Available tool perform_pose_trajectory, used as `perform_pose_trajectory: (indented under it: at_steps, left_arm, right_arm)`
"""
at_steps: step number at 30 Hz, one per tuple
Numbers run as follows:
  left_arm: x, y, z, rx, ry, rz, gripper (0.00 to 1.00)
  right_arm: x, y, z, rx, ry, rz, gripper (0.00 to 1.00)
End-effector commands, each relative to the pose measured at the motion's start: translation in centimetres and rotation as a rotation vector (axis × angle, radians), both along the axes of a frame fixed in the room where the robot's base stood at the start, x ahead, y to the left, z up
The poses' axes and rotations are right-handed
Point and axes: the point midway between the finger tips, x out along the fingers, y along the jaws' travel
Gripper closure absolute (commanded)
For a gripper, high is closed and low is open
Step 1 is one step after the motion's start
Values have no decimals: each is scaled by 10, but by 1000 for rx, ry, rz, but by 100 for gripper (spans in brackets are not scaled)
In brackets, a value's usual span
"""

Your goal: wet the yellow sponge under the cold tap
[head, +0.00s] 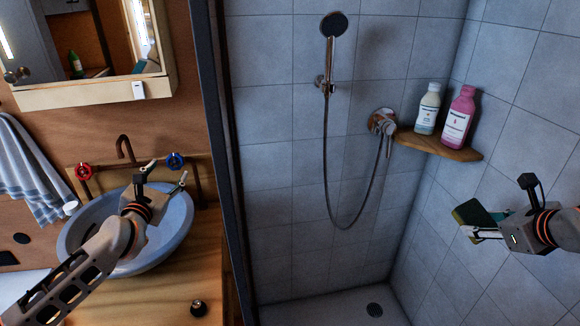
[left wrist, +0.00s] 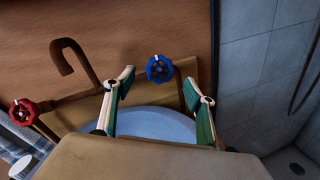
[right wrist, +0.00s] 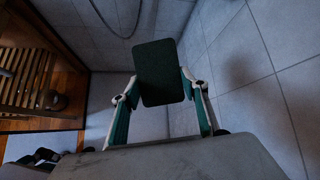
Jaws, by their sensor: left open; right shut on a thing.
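My right gripper (head: 478,222) is shut on the sponge (head: 467,213), which shows a dark green face and a thin yellowish edge. In the right wrist view the sponge (right wrist: 158,72) sits between the fingertips, green side showing. It is held in the air in front of the tiled shower wall, far from the basin. My left gripper (head: 166,172) is open over the basin (head: 72,236). The blue tap handle (head: 174,160) lies beyond the left fingertips; in the left wrist view this handle (left wrist: 160,68) appears between them. The brown spout (head: 122,146) stands left of it, beside the red tap handle (head: 84,172).
A dark shower frame post (head: 222,150) stands between the basin and the shower. A corner shelf (head: 438,146) holds a white bottle (head: 428,108) and a pink bottle (head: 459,116). The shower hose (head: 328,170) hangs in between. A striped towel (head: 30,170) hangs at left.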

Motion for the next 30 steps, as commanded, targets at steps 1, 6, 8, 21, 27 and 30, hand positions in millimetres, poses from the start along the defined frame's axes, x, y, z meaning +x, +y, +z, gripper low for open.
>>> perform_pose_trajectory:
  at_steps: [1,6,8,21,27,30]
  left_arm:
    - [-11,-1,0,2,1,-2,45]
    - [-38,-2,1,2,2,-1,45]
    - [-45,-2,1,2,1,-1,45]
    - [-57,-2,3,0,-1,0,45]
    - [-57,-3,3,0,-1,0,45]
    - [-57,-3,2,0,0,0,45]
  right_arm:
    - [0,0,0,0,0,0,73]
    - [0,0,0,0,0,0,73]
    - [0,0,0,0,0,0,73]
    - [0,0,0,0,0,0,73]
    - [0,0,0,0,0,0,73]
    - [0,0,0,0,0,0,73]
